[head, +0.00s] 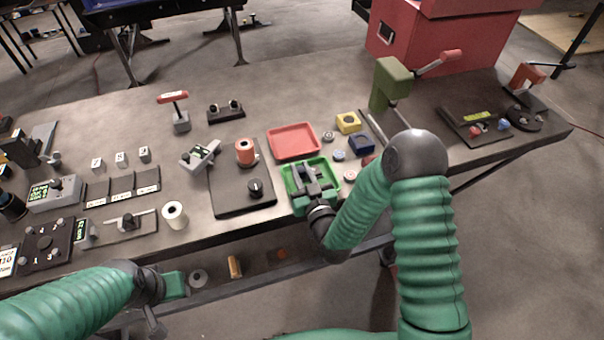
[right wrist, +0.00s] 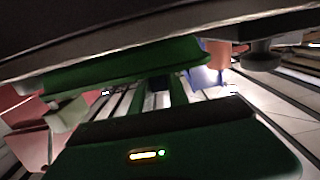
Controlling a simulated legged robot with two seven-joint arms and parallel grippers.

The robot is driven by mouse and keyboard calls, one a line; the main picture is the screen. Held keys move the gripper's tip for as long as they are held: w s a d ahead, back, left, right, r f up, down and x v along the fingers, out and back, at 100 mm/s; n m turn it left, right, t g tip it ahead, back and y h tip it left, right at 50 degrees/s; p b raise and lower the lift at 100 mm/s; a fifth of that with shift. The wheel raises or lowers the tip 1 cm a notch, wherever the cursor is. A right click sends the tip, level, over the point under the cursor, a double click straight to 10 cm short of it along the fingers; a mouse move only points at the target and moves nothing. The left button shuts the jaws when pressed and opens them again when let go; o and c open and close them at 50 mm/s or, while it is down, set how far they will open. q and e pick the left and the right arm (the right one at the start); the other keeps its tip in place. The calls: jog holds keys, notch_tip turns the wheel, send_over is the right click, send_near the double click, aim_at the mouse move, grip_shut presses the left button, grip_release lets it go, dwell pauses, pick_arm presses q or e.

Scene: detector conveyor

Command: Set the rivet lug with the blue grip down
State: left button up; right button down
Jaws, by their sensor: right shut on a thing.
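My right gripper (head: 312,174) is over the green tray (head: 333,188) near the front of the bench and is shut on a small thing. The jaws and the tray hide this thing, so I cannot make out a rivet lug or a blue grip. In the right wrist view the fingers (right wrist: 150,95) reach close to the green tray (right wrist: 120,66); I cannot tell whether they touch it. My left gripper (head: 176,285) is low at the front edge, away from the tray; its jaws are not clear.
A red tray (head: 293,141) lies just behind the green one. A yellow block (head: 348,122), a blue block (head: 360,143) and several small round parts stand to the right. A dark board with an orange spool (head: 245,152) and a black knob (head: 255,188) lies left.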

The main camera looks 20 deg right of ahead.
jog(key=shift+s+d+f, duration=0.1)
jog(key=shift+s+f, duration=0.05)
jog(key=shift+f, duration=1.05)
jog(key=c, duration=1.3)
grip_release()
jog(key=s+b, duration=0.1)
jog(key=s, duration=0.6)
jog(key=shift+s+d, duration=0.15)
jog(key=shift+s, duration=0.25)
jog(key=s+p, duration=0.3)
jog(key=s, duration=0.1)
jog(key=shift+d+r, duration=0.15)
jog(key=shift+r, duration=0.15)
